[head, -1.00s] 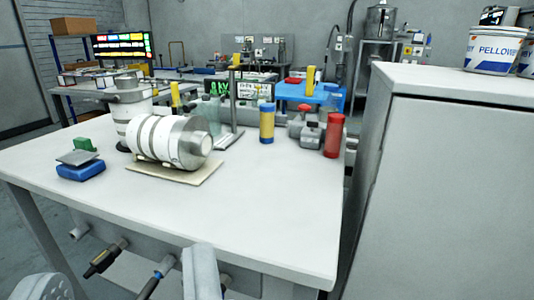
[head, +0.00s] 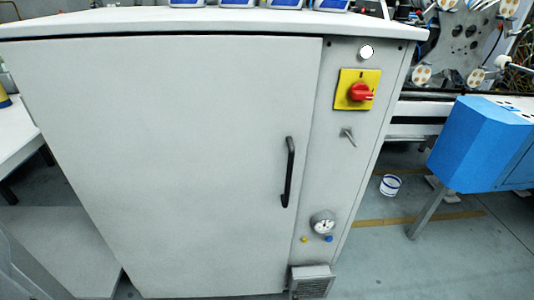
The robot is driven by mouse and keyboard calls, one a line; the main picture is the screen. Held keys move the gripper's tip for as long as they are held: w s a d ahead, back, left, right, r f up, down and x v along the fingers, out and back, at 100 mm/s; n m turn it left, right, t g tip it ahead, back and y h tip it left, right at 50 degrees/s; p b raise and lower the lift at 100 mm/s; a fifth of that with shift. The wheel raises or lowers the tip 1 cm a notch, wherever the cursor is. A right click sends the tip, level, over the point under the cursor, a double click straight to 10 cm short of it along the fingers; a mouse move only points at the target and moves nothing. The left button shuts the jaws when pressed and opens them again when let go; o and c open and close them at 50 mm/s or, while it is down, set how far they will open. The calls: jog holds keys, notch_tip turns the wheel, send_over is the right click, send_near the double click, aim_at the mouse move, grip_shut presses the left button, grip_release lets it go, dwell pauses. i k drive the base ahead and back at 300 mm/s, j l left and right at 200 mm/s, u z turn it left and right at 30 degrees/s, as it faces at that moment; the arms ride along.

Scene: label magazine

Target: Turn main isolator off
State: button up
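The main isolator is a red rotary knob (head: 360,92) on a yellow square plate (head: 346,100). It sits high on the narrow right-hand panel of a light grey cabinet (head: 180,150). The knob's grip looks roughly horizontal, with a pale mark at its right end; I cannot read the plate's markings. My gripper does not show in the head view.
The cabinet door has a black handle (head: 289,172). Beside it are a white round lamp (head: 366,52), a small metal key or lever (head: 348,136) and a gauge (head: 322,222).

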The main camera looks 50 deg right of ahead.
aim_at(359, 92)
jog(key=k+l, duration=0.2)
jog(key=l, duration=0.25)
jog(key=k+l, duration=0.25)
jog(key=l, duration=0.15)
jog(key=k+l, duration=0.2)
jog(key=l, duration=0.25)
jog(key=k+l+u, duration=0.1)
jog(key=k+l, duration=0.15)
jog(key=l, duration=0.2)
jog(key=k+l, duration=0.2)
jog(key=l, duration=0.2)
jog(key=k+l, duration=0.25)
jog(key=l, duration=0.2)
jog(key=k+l, duration=0.25)
jog(key=l, duration=0.15)
